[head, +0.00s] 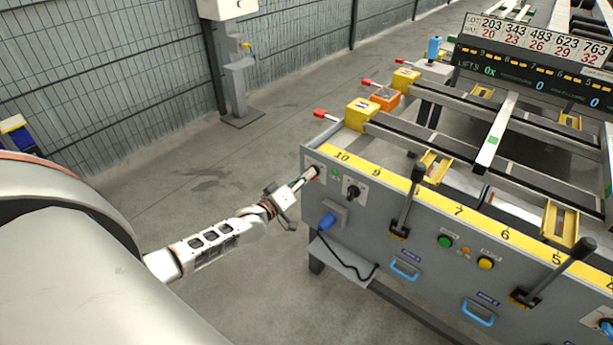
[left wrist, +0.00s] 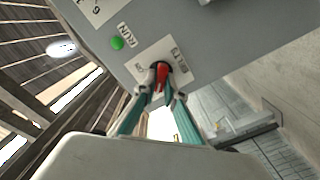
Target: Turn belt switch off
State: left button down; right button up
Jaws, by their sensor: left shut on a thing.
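The belt switch (left wrist: 160,76) is a red handle on a black round base, on a pale plate lettered "BELTS". In the head view the switch (head: 317,170) sits at the left end of the grey front panel (head: 400,235), partly hidden by my gripper. My left gripper (head: 309,178) reaches it from the front left. In the left wrist view the gripper's two fingers (left wrist: 161,92) are closed around the red handle. My right gripper is in neither view.
A green lamp (left wrist: 117,43) labelled "RUN" is beside the switch. Bare floor (head: 200,190) lies left of the panel.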

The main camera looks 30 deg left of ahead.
pick_arm(q)
jog(key=shift+f, duration=0.1)
jog(key=c, duration=2.1)
grip_release()
jog(key=s, duration=1.2)
jog(key=shift+a, duration=0.45)
